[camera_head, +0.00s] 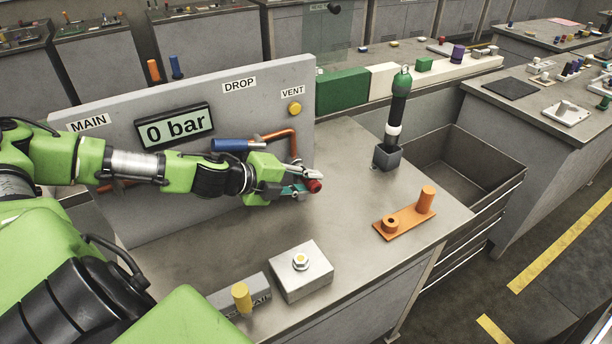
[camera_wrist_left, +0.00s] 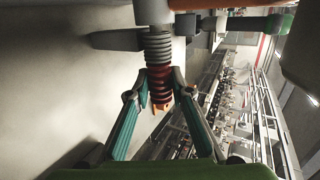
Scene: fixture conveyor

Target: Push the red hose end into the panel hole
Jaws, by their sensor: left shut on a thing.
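My left gripper (camera_head: 307,186) is in front of the grey panel (camera_head: 230,100), below the copper pipe, and is shut on the red hose end (camera_head: 314,186). In the left wrist view the red ribbed hose end (camera_wrist_left: 160,84) sits between the two teal fingers (camera_wrist_left: 158,95), with a grey ribbed length (camera_wrist_left: 157,45) beyond it. The panel carries MAIN, DROP and VENT labels and a "0 bar" display (camera_head: 175,128). I cannot make out the panel hole in either view; my arm covers part of the panel's lower area.
A blue handle (camera_head: 230,145) and copper pipe (camera_head: 291,142) stand out from the panel just above my gripper. On the bench are a black-and-green tool in a holder (camera_head: 388,158), an orange plate (camera_head: 408,222) and a metal block (camera_head: 301,272). The bench between them is clear.

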